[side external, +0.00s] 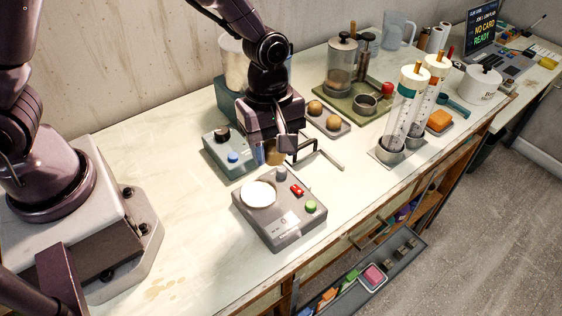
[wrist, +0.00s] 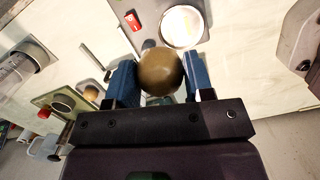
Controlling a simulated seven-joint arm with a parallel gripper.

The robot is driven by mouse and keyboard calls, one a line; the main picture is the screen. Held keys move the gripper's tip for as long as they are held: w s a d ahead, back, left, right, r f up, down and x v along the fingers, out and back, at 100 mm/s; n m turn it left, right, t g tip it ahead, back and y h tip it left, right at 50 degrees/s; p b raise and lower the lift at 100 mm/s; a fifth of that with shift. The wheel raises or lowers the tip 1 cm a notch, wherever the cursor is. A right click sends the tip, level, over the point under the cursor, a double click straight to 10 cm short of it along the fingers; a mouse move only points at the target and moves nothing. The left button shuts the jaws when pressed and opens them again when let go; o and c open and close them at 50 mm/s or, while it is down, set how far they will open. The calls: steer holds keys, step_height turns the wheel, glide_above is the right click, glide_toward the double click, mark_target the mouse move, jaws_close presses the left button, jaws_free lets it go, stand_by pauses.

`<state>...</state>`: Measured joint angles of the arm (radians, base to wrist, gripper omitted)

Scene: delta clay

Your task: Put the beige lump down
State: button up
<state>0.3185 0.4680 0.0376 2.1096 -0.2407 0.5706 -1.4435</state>
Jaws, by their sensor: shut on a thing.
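The beige lump, a round brown-tan ball, is held between the two blue fingers of my gripper (wrist: 160,84) in the wrist view, where the lump (wrist: 161,66) shows clearly. In the side view my gripper (side external: 276,150) hangs above the bench, just behind a grey device, and the lump is partly hidden by a finger. The grey device (side external: 285,228) has an empty white round plate (side external: 258,194), a red switch and a green button. The plate also shows in the wrist view (wrist: 181,27), beyond the lump. The lump looks clear of the plate.
A blue-grey box with a knob (side external: 224,153) stands left of my gripper. A small tray (side external: 336,131) with two tan balls lies behind right, beside a bent metal handle (side external: 327,158). Tall tubes (side external: 404,108) stand to the right. The bench left of the grey device is clear.

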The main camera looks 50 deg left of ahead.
mark_target(260, 195)
steer(key=s+f+n, duration=0.1)
steer(key=a+f+n, duration=0.1)
steer(key=f+n, duration=0.1)
steer(key=s+f+n, duration=0.1)
steer(key=f, duration=0.1)
steer(key=shift+s+a+n, duration=0.25)
steer(key=shift+s+n, duration=0.1)
steer(key=shift+n, duration=0.05)
steer(key=shift+f, duration=2)
steer(key=shift+f, duration=0.15)
steer(key=o, duration=1)
